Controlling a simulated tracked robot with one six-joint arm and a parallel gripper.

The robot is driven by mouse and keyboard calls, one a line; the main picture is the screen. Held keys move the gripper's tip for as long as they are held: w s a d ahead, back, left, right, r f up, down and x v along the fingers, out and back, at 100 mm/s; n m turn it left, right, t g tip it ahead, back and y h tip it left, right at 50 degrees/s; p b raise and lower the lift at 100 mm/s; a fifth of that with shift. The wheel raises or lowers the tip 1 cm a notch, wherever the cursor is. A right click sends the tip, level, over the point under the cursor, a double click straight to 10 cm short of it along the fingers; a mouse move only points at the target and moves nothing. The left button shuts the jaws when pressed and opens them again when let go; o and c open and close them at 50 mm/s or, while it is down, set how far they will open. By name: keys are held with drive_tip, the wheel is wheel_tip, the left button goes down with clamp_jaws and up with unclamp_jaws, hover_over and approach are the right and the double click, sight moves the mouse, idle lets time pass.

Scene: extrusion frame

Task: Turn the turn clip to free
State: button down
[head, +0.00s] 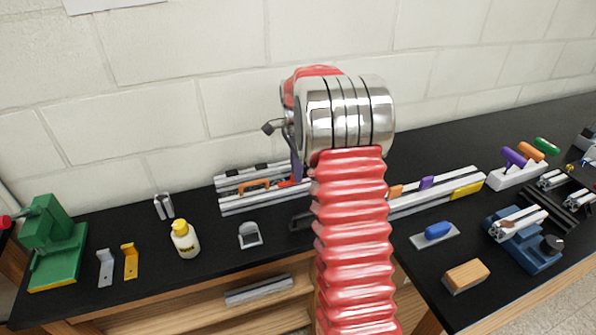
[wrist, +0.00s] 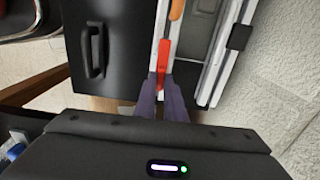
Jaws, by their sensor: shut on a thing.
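My gripper (wrist: 165,80) is shut on a red clip (wrist: 163,56), which sits along a pale aluminium rail (wrist: 156,35) in the wrist view. The two purple-grey fingers lie on either side of the clip's near end. The clip looks roughly in line with the rail. In the head view my arm hides most of this spot. A bit of red shows on the frame (head: 240,207) left of my arm, beside an orange piece (head: 254,185). The orange piece also shows farther along the rail in the wrist view (wrist: 177,10).
A black block (wrist: 238,37) sits on the parallel rail. A black handle (wrist: 93,50) lies on the dark bench. A purple piece (head: 426,182) is to the right.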

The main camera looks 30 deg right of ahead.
drive_tip(key=shift+a+n, duration=0.2)
drive_tip(key=shift+n, duration=0.1)
drive_tip(key=n, duration=0.3)
drive_tip(key=shift+a, duration=0.1)
drive_tip(key=n, duration=0.5)
drive_tip(key=shift+f+n, duration=0.1)
drive_tip(key=shift+n, duration=0.2)
drive_tip(key=n, duration=0.4)
drive_tip(key=shift+n, duration=0.3)
drive_tip(key=n, duration=0.4)
drive_tip(key=shift+s, duration=0.1)
drive_tip(key=c, duration=1.8)
unclamp_jaws()
drive_tip(key=shift+c, duration=0.2)
